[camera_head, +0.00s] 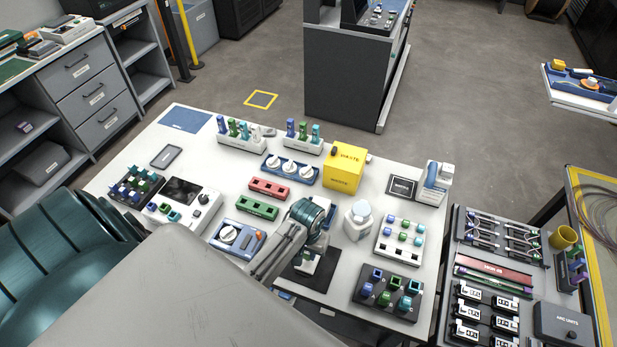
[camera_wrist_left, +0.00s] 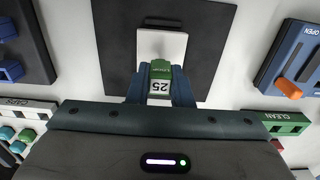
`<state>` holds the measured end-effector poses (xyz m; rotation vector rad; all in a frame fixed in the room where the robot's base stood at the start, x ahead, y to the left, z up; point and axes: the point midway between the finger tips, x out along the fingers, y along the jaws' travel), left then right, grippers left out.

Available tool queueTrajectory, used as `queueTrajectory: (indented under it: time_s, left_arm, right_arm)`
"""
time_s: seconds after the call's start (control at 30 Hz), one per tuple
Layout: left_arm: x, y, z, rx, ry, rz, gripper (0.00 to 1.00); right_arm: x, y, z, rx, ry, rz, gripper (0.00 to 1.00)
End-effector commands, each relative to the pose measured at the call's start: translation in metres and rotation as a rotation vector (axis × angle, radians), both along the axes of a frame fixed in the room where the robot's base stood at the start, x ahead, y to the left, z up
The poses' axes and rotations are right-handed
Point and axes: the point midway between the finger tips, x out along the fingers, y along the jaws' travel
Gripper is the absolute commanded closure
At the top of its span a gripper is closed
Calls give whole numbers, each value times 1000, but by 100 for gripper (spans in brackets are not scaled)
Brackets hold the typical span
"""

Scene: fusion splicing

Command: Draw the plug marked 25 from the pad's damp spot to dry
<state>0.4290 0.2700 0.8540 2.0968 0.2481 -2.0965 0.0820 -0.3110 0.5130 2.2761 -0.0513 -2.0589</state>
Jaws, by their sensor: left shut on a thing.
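My left gripper (camera_wrist_left: 160,94) is shut on a small green plug (camera_wrist_left: 160,72) with a white label that reads 25. The label appears upside down in the left wrist view. The plug is over the near end of a white pad (camera_wrist_left: 163,42), which lies on a dark plate (camera_wrist_left: 115,35). I cannot tell whether the plug touches the pad, and no damp spot can be made out. In the head view my left arm reaches the dark plate (camera_head: 327,272) near the table's front edge and hides most of the gripper. My right gripper is not in view.
A green block (camera_head: 257,208), a red block (camera_head: 270,189) and a blue device (camera_head: 237,236) lie left of the arm. A white bottle (camera_head: 358,221), a white rack (camera_head: 399,240) and a dark tray of plugs (camera_head: 386,293) stand to the right. A yellow waste box (camera_head: 344,169) is behind.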

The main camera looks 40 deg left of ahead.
Motion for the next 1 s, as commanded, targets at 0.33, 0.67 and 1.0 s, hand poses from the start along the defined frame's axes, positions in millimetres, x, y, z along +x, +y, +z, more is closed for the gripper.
queueTrajectory:
  time_s: [0.33,0.67,1.0]
  left_arm:
    - [-6,-1,-1,0,3,0,97]
    - [-13,-3,-1,0,3,0,97]
    - [-18,-4,0,1,2,0,97]
  right_arm:
    - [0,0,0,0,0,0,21]
    - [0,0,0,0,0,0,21]
    - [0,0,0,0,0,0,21]
